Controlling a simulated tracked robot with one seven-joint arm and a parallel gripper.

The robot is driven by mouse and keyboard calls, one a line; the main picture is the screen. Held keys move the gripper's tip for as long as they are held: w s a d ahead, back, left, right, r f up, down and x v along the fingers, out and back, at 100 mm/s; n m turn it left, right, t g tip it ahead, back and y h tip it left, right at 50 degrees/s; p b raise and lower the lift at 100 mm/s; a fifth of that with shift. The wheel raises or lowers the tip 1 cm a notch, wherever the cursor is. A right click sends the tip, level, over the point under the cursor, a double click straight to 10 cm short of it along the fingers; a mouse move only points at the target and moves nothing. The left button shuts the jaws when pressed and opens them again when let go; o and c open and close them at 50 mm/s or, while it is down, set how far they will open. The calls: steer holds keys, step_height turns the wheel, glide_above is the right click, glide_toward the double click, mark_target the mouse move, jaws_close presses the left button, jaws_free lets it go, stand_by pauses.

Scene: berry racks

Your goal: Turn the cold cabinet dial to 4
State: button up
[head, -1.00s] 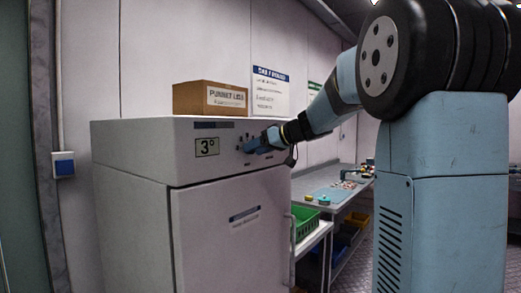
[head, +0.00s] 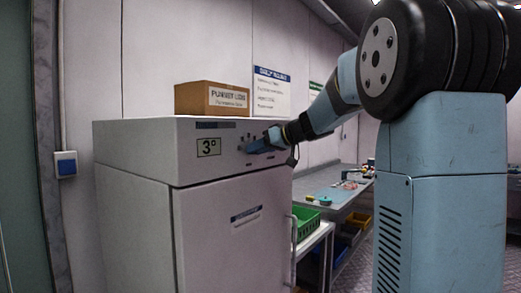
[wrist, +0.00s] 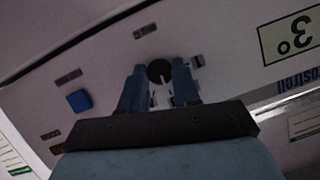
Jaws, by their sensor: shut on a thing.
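The cold cabinet (head: 130,150) is a pale box whose upper front panel carries a display (head: 208,147) reading 3°. In the wrist view the display (wrist: 291,38) appears upside down at the upper right. The dial (wrist: 159,70) is a dark round knob on that panel, with a pale pointer-like strip below it in the picture. My gripper (wrist: 158,82) has its two blue fingers on either side of the dial, shut on it. In the head view my gripper (head: 256,145) meets the panel right of the display and hides the dial. Dial numbers are not readable.
Small marks and a blue square (wrist: 79,101) lie on the panel near the dial. A cardboard box (head: 200,98) labelled for punnet lids stands on the cabinet. A green crate (head: 308,224) and a workbench (head: 340,205) stand to the right.

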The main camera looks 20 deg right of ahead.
steer(key=shift+d, duration=0.1)
steer(key=shift+w+d+f+m+g+y, duration=0.1)
steer(key=shift+m+g+y, duration=0.15)
steer(key=shift+m+y, duration=0.85)
steer(key=shift+w+d+f+m+g+y, duration=0.1)
steer(key=shift+m+g+y, duration=0.25)
steer(key=shift+m, duration=1.35)
steer(key=o, duration=1.1)
steer(key=shift+a, duration=0.1)
steer(key=shift+c, duration=0.2)
steer(key=v, duration=1.3)
steer(key=shift+d, duration=0.4)
steer(key=shift+s+a+f, duration=0.1)
steer(key=shift+s+f, duration=0.05)
steer(key=shift+f, duration=0.05)
